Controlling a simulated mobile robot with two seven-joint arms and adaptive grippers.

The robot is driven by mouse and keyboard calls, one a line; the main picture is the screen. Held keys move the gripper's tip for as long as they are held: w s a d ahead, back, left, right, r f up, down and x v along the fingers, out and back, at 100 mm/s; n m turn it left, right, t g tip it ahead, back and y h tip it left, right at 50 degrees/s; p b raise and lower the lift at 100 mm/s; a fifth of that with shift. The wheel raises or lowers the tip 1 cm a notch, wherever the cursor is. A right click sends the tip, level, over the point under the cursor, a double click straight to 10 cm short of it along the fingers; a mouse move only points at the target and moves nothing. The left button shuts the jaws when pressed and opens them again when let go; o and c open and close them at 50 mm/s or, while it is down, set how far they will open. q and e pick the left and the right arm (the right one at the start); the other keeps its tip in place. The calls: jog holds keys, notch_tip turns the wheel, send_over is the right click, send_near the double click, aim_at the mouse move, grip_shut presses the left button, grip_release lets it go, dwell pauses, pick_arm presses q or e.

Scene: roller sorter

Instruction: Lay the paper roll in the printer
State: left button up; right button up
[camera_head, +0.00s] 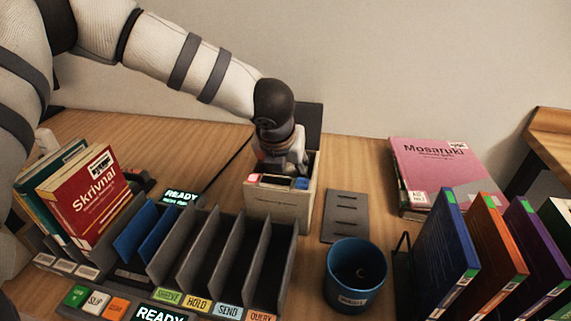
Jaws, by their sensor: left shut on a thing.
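The printer (272,210) is a beige box at the middle of the table, with a red and a blue button on its front top edge. Its dark lid (310,120) stands up behind it. My left gripper (288,164) reaches down from above into the printer's open top. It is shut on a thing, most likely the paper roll. The roll cannot be made out, as my wrist and the printer's front wall hide the fingertips and the bay. Whether it touches the bay floor cannot be told. My right gripper is not in view.
A slotted sorter (232,245) stands close in front of the printer. A grey slotted plate (346,217) and a blue cup (356,275) are to its right. A pink book (440,170) lies at the back right. Upright books (447,250) stand at right, and a red book (85,198) leans at left.

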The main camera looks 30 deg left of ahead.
pick_arm(q)
jog(key=o, duration=1.2)
jog(key=shift+o, duration=0.2)
jog(key=v, duration=1.2)
jog(key=shift+a, duration=0.1)
